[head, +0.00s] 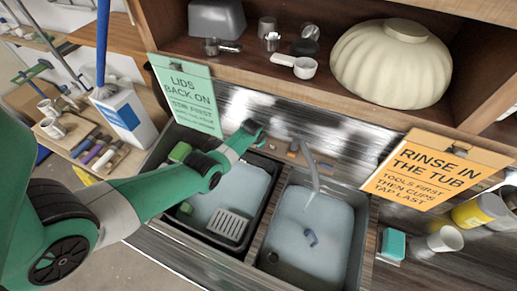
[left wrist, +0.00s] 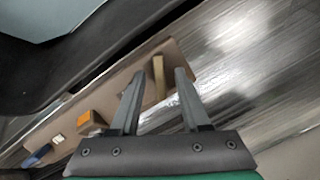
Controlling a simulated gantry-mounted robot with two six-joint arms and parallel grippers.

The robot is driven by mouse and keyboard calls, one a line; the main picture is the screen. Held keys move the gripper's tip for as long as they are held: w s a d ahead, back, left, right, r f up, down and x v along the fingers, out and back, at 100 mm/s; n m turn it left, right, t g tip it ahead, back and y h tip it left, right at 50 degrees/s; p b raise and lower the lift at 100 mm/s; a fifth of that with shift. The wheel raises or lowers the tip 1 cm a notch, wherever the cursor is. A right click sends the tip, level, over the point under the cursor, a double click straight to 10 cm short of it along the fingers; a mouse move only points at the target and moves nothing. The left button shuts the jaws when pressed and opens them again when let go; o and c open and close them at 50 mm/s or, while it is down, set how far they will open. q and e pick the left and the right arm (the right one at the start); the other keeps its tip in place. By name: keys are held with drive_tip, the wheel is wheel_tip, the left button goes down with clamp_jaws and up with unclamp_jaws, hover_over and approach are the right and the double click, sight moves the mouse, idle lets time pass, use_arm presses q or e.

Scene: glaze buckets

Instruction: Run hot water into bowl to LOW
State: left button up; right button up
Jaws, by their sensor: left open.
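My left gripper (left wrist: 159,73) is open in the left wrist view, its two grey fingers apart. A tan upright lever (left wrist: 158,80) on a brown strip (left wrist: 122,92) shows between the fingertips; I cannot tell whether they touch it. An orange block (left wrist: 90,119) and a blue piece (left wrist: 38,156) are farther left on that strip. In the head view my green left arm reaches to the back of the sinks, and its fingers are not clear there. A grey spout (head: 311,165) stands over the right bowl (head: 272,215), which holds pale blue liquid. My right gripper is not in view.
The left basin (head: 168,222) holds pale liquid, a grey grate (head: 228,224) and green items. Hanging signs, green (head: 188,95) and orange (head: 432,170), flank the area below a shelf (head: 300,85). A teal sponge (head: 393,244) sits at right.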

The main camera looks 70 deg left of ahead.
use_arm(q)
drive_tip(key=shift+a+f, duration=0.1)
drive_tip(key=shift+f, duration=0.05)
clamp_jaws()
idle(0.6)
drive_tip(key=m+y, duration=0.1)
drive_tip(key=m, duration=0.4)
drive_tip(key=shift+m, duration=0.3)
drive_tip(key=m+y+p, duration=0.1)
drive_tip(key=m, duration=0.5)
drive_tip(key=shift+f, duration=0.1)
drive_tip(key=shift+m, duration=0.3)
